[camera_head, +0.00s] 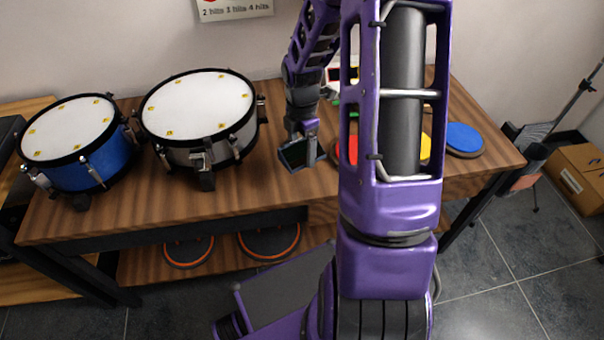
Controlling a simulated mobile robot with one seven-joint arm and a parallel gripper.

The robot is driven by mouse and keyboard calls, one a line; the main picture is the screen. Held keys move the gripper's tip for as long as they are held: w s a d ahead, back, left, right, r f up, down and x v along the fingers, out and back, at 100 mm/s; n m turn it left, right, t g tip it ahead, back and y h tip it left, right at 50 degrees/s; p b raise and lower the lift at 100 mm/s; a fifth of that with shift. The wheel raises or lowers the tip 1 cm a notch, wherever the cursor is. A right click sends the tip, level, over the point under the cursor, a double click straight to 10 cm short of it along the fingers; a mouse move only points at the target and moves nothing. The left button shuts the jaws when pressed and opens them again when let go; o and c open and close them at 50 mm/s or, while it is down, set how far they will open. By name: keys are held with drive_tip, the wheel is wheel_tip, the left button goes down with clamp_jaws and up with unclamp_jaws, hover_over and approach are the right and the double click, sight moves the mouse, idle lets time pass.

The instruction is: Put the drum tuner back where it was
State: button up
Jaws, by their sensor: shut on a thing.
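My gripper (302,130) points down over the wooden table, to the right of the grey drum. It is shut on a small dark box with a greenish screen face, which I take to be the drum tuner (296,155). The tuner is tilted and appears at or just above the tabletop; I cannot tell whether it touches. The fingertips are small and partly merge with the tuner. My own purple arm covers much of the table's middle right.
A blue drum (75,143) and a grey drum (200,118) stand on the left of the wooden table (240,190). A red pad (346,150), yellow pad (425,148) and blue pad (464,139) lie to the right. Orange-rimmed discs (268,243) sit on the lower shelf.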

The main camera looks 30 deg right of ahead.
sight(302, 150)
wheel_tip(302, 150, down, 8)
drive_tip(key=shift+r+b, duration=0.1)
drive_tip(key=shift+b, duration=0.6)
drive_tip(key=shift+f, duration=0.2)
drive_tip(key=o, duration=1.3)
drive_tip(key=shift+r, duration=0.1)
wheel_tip(302, 150, up, 12)
drive_tip(key=p, duration=0.2)
drive_tip(key=shift+p, duration=0.3)
